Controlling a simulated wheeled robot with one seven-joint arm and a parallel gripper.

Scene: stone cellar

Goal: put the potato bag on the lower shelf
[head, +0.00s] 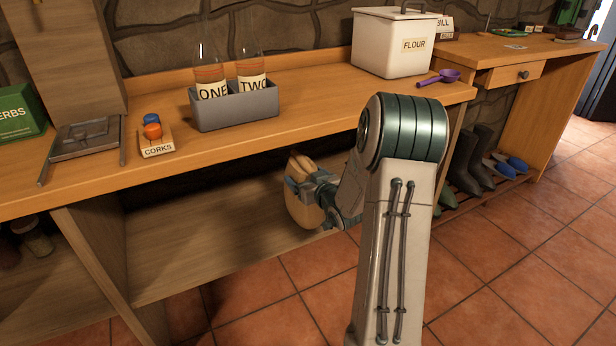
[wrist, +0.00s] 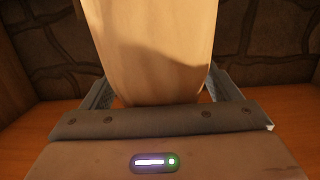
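The potato bag (head: 299,207) is a tan, rounded bag at the right part of the lower shelf (head: 200,238), under the counter. My gripper (head: 306,186) reaches in from the right with its fingers on either side of the bag. In the wrist view the bag (wrist: 150,45) fills the space between the two fingers (wrist: 155,92), which press against its sides. The bag looks upright. Its base is at or close to the shelf board; I cannot tell whether it touches. The bag's far side is hidden.
The counter (head: 310,115) above the shelf holds a grey bottle holder (head: 235,107), a corks block (head: 156,147), a flour bin (head: 390,45) and a purple scoop (head: 440,78). The left part of the lower shelf is bare. Boots (head: 470,160) stand to the right.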

